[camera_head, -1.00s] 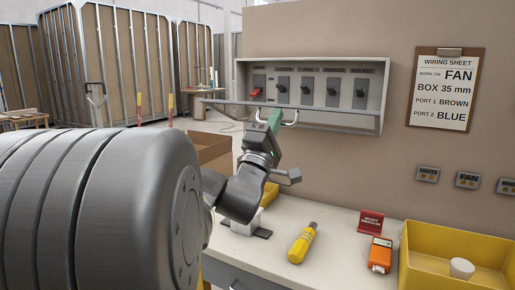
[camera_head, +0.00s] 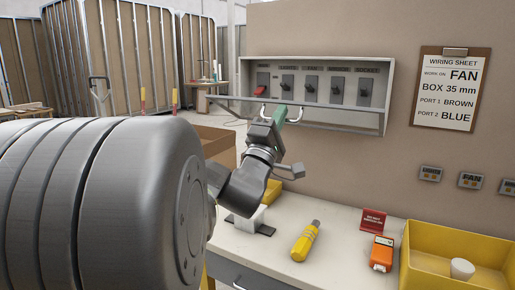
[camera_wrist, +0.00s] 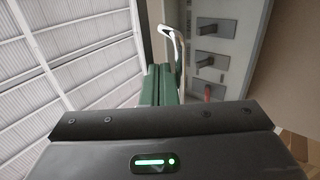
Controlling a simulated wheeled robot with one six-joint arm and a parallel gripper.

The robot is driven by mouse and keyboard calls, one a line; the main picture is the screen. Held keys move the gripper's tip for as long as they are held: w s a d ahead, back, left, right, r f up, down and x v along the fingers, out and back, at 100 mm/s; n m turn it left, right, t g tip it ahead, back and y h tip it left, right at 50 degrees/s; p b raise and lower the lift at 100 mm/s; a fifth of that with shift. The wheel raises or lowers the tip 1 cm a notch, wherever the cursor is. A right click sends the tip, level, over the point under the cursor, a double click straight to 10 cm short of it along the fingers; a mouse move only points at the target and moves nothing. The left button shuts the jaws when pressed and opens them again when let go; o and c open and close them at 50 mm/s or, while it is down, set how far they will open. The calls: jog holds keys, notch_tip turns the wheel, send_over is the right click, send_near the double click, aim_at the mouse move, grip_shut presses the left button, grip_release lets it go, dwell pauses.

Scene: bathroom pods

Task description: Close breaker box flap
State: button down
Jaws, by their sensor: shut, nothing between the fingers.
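The grey breaker box (camera_head: 246,72) is on the wall, with a row of dark switches and one red switch (camera_head: 262,90) at its left end. Its open flap shows as a thin rail (camera_head: 340,107) crossing in front of the box, and the switches are exposed. The flap's pale handle (camera_head: 297,116) is a bent bar. My gripper (camera_head: 279,115) has green fingers, pressed together at the handle. In the wrist view the shut fingers (camera_wrist: 160,85) are beside the handle (camera_wrist: 172,36); I cannot tell whether they touch it.
Below is a white counter (camera_head: 270,260) with a yellow-handled tool (camera_head: 305,242), an orange device (camera_head: 381,254), a red sign (camera_head: 373,220) and a yellow bin (camera_head: 430,236). A clipboard (camera_head: 448,90) hangs to the right of the box. Wall plates (camera_head: 431,173) are below it.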

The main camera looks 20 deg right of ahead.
jog(key=shift+w+d+r+g+y+p, duration=0.3)
jog(key=shift+r+p, duration=0.45)
jog(key=shift+p, duration=0.9)
jog(key=shift+w+d+r+g+y+p, duration=0.25)
jog(key=shift+r+p, duration=0.5)
jog(key=shift+p, duration=0.95)
jog(key=shift+w+d+r+g+y+p, duration=0.1)
jog(key=shift+d+r+g+y+p, duration=0.45)
jog(key=shift+p, duration=1.1)
jog(key=shift+w+d+r+y+p, duration=0.1)
jog(key=shift+w+r+y+p, duration=0.15)
jog(key=shift+r+p, duration=0.6)
jog(key=shift+w+d+r+y+p, duration=0.1)
jog(key=shift+w+r+y+p, duration=0.15)
jog(key=shift+p, duration=1.05)
jog(key=shift+w+d+r+p, duration=0.25)
jog(key=shift+r+p, duration=0.2)
jog(key=shift+p, duration=0.45)
